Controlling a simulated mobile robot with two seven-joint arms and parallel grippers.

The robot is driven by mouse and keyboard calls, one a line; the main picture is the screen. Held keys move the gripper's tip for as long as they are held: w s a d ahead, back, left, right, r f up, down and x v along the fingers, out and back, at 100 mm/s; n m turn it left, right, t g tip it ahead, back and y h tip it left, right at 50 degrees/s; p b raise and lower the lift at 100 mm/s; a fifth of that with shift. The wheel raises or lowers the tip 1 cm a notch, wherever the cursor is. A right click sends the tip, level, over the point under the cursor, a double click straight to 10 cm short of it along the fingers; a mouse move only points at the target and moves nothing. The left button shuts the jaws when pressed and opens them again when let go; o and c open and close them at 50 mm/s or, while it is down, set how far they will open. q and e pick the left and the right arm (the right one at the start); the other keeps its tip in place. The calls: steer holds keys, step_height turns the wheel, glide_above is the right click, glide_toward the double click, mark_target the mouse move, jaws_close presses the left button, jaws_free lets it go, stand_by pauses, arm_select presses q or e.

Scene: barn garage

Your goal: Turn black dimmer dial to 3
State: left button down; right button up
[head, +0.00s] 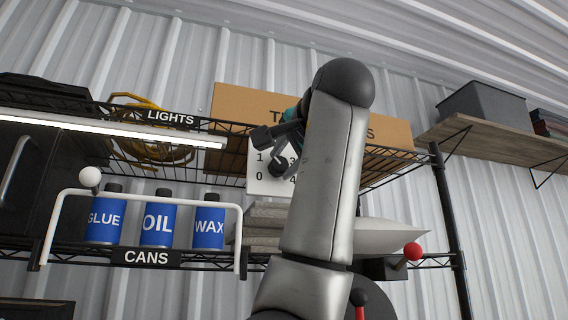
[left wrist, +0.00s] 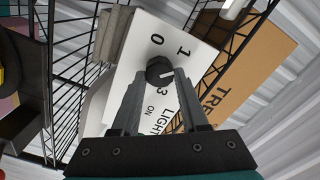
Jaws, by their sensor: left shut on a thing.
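The black dimmer dial (left wrist: 159,70) sits on a white plate (left wrist: 140,55) marked 0, 1, 3, ON and LIGHT in the left wrist view. A pale mark on the dial points toward the side between 1 and 3. My left gripper (left wrist: 159,80) is shut on the dial, one finger on each side; the fingers hide part of the plate. My right gripper is not in view.
A wire shelf (head: 215,172) holds a cardboard box (head: 235,101) and a coiled yellow cable (head: 138,110). Below stand GLUE, OIL and WAX cans (head: 157,224) behind a white bar (head: 170,195). A red-knobbed lever (head: 413,251) is at right. My left arm blocks the centre.

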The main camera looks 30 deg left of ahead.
arm_select(q)
steer(key=m+b, duration=0.1)
steer(key=m, duration=0.4)
steer(key=shift+f+m, duration=0.1)
steer(key=shift+m, duration=0.2)
steer(key=m+b, duration=0.1)
steer(key=m, duration=0.3)
steer(key=shift+f, duration=0.1)
steer(key=m+b, duration=0.1)
steer(key=m, duration=0.5)
steer(key=shift+f, duration=0.1)
steer(key=m+b, duration=0.1)
steer(key=m, duration=0.3)
steer(key=shift+m, duration=0.6)
steer(key=shift+c, duration=2.1)
jaws_free()
steer(key=shift+s, duration=0.1)
